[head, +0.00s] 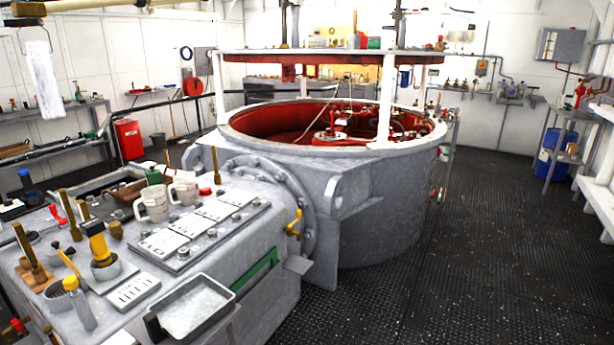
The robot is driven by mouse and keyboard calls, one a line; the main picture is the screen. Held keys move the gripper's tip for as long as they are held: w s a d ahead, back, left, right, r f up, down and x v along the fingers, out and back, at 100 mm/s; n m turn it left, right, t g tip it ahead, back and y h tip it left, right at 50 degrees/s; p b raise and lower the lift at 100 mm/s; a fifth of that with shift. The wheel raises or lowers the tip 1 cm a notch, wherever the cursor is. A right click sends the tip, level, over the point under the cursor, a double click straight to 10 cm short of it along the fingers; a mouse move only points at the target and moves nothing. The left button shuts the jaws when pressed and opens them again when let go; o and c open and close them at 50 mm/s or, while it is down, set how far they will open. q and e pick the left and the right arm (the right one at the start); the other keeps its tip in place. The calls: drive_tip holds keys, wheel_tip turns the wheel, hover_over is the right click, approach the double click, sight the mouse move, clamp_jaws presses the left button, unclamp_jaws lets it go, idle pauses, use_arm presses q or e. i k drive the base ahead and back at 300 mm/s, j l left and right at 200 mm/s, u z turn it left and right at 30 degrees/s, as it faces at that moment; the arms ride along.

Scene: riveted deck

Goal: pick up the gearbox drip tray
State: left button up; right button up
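The gearbox drip tray (197,306) appears as a shallow, grey metal rectangular tray with a raised rim. It looks empty. It sits at the near front edge of the grey gearbox housing (262,305), low in the picture and left of centre. A dark block or bracket (155,328) is close against its left side; I cannot tell if they touch. Neither of my grippers shows in the head view.
A large round grey vessel (385,205) stands behind. The dark riveted floor (500,250) at right is clear.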

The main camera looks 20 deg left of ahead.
sight(185, 313)
drive_tip(key=i+l+u, duration=0.15)
drive_tip(key=u, duration=0.3)
drive_tip(key=i+l+u, duration=0.2)
drive_tip(key=u, duration=0.3)
drive_tip(key=i+l+u, duration=0.15)
drive_tip(key=l+u, duration=0.15)
drive_tip(key=u, duration=0.15)
drive_tip(key=i+l+u, duration=0.1)
drive_tip(key=l+u, duration=0.2)
drive_tip(key=u, duration=0.15)
drive_tip(key=i+l+u, duration=0.1)
drive_tip(key=l+u, duration=0.85)
drive_tip(key=l, duration=0.25)
drive_tip(key=l+u, duration=0.25)
drive_tip(key=l, duration=0.25)
drive_tip(key=i+l+u, duration=0.1)
drive_tip(key=l, duration=0.6)
drive_tip(key=i+l+u, duration=0.15)
drive_tip(key=l, duration=0.55)
drive_tip(key=k, duration=0.1)
